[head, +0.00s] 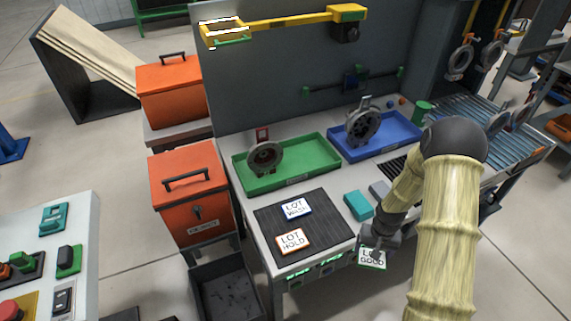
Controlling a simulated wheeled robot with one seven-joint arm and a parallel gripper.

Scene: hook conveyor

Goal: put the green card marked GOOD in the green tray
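The green-edged card marked GOOD (372,259) is at my gripper (373,247), near the front edge of the bench. My gripper is shut on the card's upper part, and the card appears to hang clear of the dark mat. My wrist hides part of the gripper, so the fingertips show poorly. The green tray (318,168) lies farther back on the bench, up and left of my gripper. A grey ring-shaped part (266,157) with a red tag stands in the tray's left half; its right half looks empty.
A dark ribbed mat (275,222) holds the WASH card (296,209) and the orange HOLD card (293,241). A teal block (358,206) lies right of it. A blue tray (400,139) with another ring part (363,126) adjoins the green one. A yellow arm (285,20) overhangs the back.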

